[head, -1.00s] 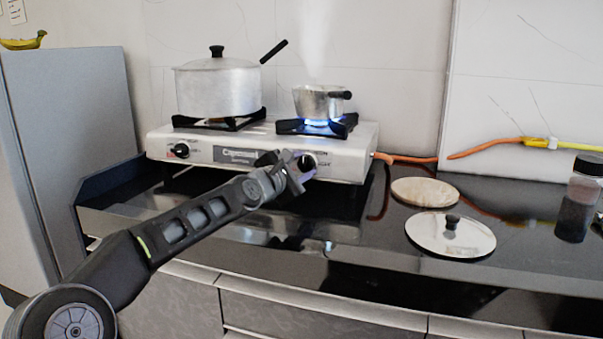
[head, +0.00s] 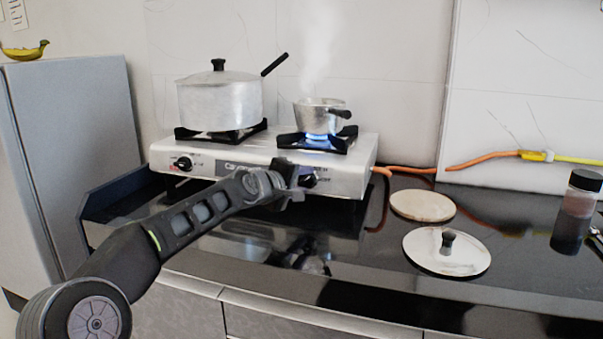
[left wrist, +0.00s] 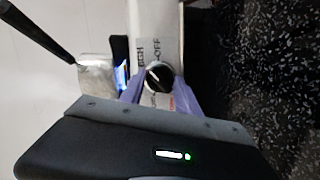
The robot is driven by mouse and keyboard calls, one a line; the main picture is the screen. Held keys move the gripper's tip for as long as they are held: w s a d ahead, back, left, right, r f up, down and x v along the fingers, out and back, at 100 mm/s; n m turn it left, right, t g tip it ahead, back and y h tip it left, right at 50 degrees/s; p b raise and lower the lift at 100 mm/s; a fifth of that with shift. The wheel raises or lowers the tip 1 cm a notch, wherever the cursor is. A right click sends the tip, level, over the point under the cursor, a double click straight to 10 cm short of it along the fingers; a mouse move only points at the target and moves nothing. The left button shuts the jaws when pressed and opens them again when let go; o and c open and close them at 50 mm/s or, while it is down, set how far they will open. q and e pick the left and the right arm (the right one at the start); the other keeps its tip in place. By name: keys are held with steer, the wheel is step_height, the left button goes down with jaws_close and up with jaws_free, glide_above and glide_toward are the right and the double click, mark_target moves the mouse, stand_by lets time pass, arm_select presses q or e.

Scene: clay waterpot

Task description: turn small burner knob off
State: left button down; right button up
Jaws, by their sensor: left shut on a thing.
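The white two-burner stove (head: 352,175) stands against the wall. Its small burner knob (left wrist: 158,76), black with a pale pointer line, is on the right of the front panel; in the head view the knob (head: 310,180) is partly covered by my left gripper (head: 299,182). In the left wrist view my left gripper (left wrist: 158,88) has its purple fingers on either side of the knob and is shut on it. A blue flame (head: 322,139) burns under the small steaming pan (head: 317,114) on the right burner. My right gripper is not in view.
A large lidded pot (head: 218,102) sits on the left burner, above the other knob (head: 183,164). A metal lid (head: 440,262) and a round wooden board (head: 422,206) lie on the black counter at right. An orange hose (head: 480,149) runs along the wall.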

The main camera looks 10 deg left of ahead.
arm_select(q)
steer(key=m+p, duration=0.1)
steer(key=m, duration=0.1)
steer(key=m+p, duration=0.2)
steer(key=shift+r+g+y, duration=0.3)
steer(key=shift+r+y, duration=0.1)
steer(key=shift+m+y+p, duration=0.3)
steer(key=shift+m+p, duration=1.05)
steer(key=shift+m, duration=0.15)
steer(key=shift+f, duration=0.1)
steer(key=shift+a, duration=0.1)
steer(key=c, duration=1.1)
jaws_free()
steer(key=shift+o, duration=1.1)
steer(key=shift+f, duration=0.1)
